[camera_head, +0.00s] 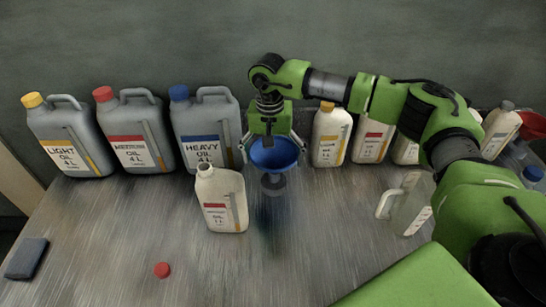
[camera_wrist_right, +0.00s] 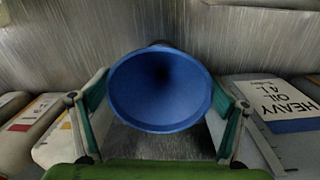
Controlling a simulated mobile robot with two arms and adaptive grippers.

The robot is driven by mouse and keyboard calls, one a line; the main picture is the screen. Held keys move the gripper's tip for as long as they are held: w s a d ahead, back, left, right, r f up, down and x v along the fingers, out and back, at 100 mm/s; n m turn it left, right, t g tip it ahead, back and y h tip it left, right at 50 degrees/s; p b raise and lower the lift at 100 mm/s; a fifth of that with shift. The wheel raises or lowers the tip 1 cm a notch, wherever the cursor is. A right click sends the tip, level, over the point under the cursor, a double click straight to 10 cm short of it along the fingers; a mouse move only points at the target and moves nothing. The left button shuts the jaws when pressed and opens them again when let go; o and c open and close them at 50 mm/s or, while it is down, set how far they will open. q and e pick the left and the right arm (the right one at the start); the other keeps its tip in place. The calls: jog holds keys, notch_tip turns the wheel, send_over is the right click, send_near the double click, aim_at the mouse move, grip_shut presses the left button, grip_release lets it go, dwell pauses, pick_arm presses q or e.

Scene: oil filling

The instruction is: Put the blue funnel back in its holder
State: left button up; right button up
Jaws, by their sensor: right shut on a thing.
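The blue funnel (camera_head: 274,153) is between the fingers of my right gripper (camera_head: 273,146), which is shut on it behind the open white bottle. Its wide mouth faces up towards the head camera. In the right wrist view the funnel (camera_wrist_right: 160,88) fills the space between the two fingers, its mouth facing that camera. A small dark grey round shape (camera_head: 273,181) shows just below the funnel; I cannot tell whether it is the holder or how far apart they are. My left gripper is not in view.
Large grey cans, including the heavy oil can (camera_head: 208,128), stand at the back left. An uncapped white bottle (camera_head: 221,198) stands left of the funnel. A red cap (camera_head: 162,269) lies in front. White bottles (camera_head: 330,135), a clear jug (camera_head: 405,205) and a red funnel (camera_head: 532,125) are right.

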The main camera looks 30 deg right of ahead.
jog(key=o, duration=0.9)
jog(key=shift+c, duration=0.2)
notch_tip(320, 180, up, 12)
jog(key=shift+a, duration=0.25)
